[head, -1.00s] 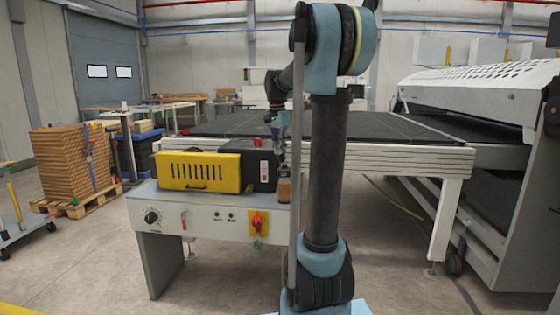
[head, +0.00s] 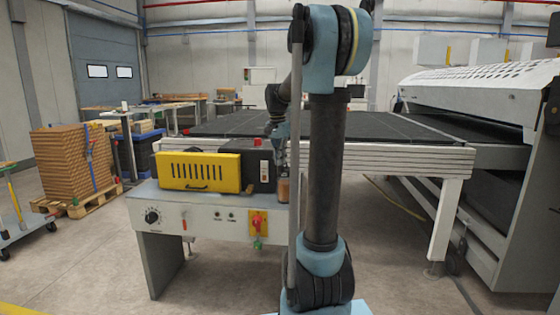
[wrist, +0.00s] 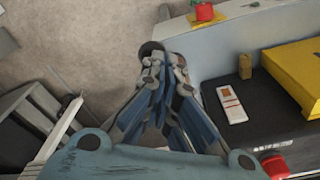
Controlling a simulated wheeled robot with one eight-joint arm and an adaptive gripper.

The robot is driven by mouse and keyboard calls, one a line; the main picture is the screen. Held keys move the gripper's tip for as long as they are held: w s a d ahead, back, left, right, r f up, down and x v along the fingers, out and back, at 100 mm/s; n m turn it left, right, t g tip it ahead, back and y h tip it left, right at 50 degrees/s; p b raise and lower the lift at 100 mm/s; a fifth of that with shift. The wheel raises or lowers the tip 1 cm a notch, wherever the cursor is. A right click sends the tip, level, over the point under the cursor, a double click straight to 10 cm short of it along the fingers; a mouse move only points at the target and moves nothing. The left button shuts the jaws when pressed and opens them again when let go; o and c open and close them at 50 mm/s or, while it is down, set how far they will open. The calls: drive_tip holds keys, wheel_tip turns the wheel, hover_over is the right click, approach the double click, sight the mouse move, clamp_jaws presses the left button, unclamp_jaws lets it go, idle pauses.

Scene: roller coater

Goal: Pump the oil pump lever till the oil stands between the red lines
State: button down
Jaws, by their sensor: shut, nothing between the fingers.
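A small amber-brown container (head: 283,190), which looks like the oil reservoir, stands at the right front of the grey machine bench. Its red lines and oil level are too small to make out. My gripper (head: 281,154) is just above it, partly behind my arm. In the wrist view my gripper (wrist: 163,62) is shut with nothing held between its fingers. A dark round end (wrist: 150,47) shows at the fingertips; I cannot tell whether it is the pump lever or whether the fingers touch it. The rest of the lever is hidden.
A yellow cover (head: 198,171) and a black housing with a white, red-marked plate (head: 264,168) stand beside the gripper. A red-yellow switch (head: 258,223) is on the bench front. A large roller table (head: 400,154) lies behind.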

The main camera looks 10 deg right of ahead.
drive_tip(key=shift+f, duration=0.55)
drive_tip(key=shift+s+a+r, duration=0.3)
drive_tip(key=shift+s+a, duration=0.2)
drive_tip(key=shift+a, duration=0.1)
drive_tip(key=shift+s+a+r, duration=0.25)
drive_tip(key=shift+s+a, duration=0.25)
drive_tip(key=shift+a, duration=0.05)
wheel_tip(320, 180, up, 12)
drive_tip(key=shift+s+a, duration=0.3)
drive_tip(key=shift+a, duration=0.15)
drive_tip(key=shift+s+f, duration=0.1)
drive_tip(key=shift+f, duration=0.05)
